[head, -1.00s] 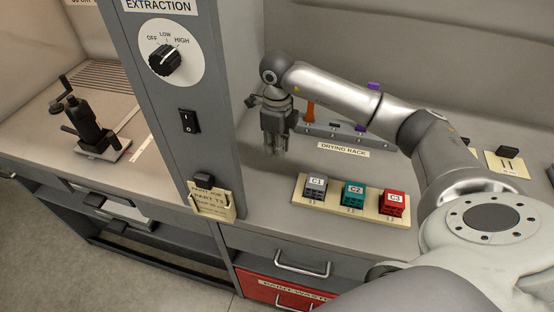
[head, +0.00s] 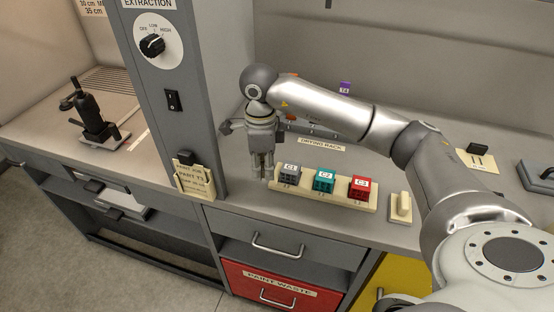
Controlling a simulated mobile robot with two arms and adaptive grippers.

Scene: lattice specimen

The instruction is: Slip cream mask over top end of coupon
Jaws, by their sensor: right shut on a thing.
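My right gripper (head: 262,166) points down just beyond the left end of a cream tray (head: 331,193) that holds blocks C1, C2 and C3. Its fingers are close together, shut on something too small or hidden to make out. A small cream piece (head: 400,207) with a raised block stands on the bench right of the tray; it may be the cream mask, but I cannot be sure. I cannot pick out the coupon. My left gripper is not in view.
The drying rack (head: 313,131) lies behind my right gripper, partly hidden by the arm. The grey extraction post (head: 172,75) stands to the left, with a cream job card (head: 195,183) on it. A black clamp stand (head: 95,125) is further left.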

